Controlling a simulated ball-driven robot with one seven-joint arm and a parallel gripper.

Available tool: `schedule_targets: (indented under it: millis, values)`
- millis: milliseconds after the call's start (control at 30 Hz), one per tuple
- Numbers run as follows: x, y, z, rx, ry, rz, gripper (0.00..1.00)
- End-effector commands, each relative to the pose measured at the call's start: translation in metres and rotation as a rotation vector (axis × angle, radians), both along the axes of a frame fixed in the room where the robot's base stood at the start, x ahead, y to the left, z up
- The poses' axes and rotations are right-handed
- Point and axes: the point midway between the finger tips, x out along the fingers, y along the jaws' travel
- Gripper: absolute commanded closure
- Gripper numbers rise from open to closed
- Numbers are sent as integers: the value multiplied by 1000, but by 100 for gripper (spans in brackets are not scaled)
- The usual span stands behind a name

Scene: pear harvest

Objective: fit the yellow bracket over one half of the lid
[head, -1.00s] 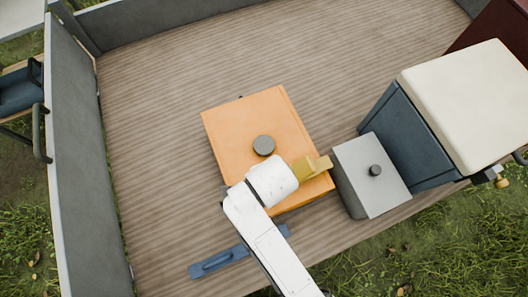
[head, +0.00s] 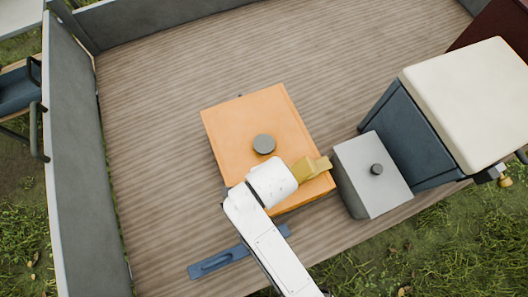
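The orange lid (head: 235,120) is a flat, square panel with a round dark grey knob (head: 264,144) near its middle. The yellow bracket (head: 312,168) lies over or just above the lid's lower right part, its outer end near the lid's right edge. I cannot tell whether it touches the lid. The white end of my arm with my gripper (head: 273,182) comes in from below and hides the bracket's left end. The fingers are hidden under the wrist, so their hold on the bracket does not show.
A grey box with a knob (head: 372,178) stands close to the lid's right. A dark blue box with a cream top (head: 465,105) is behind it. A blue bar (head: 215,262) lies at the lower left. The planked bed (head: 160,130) is clear left and behind.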

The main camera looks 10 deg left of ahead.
Motion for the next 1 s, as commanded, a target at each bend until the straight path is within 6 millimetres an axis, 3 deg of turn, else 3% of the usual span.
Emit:
schedule_targets:
  millis: [400, 433, 700, 1000]
  values:
    - [0, 0, -4, 0, 0, 0, 100]
    - [0, 0, -4, 0, 0, 0, 81]
    - [0, 0, -4, 0, 0, 0, 55]
    - [0, 0, -3, 0, 0, 0, 54]
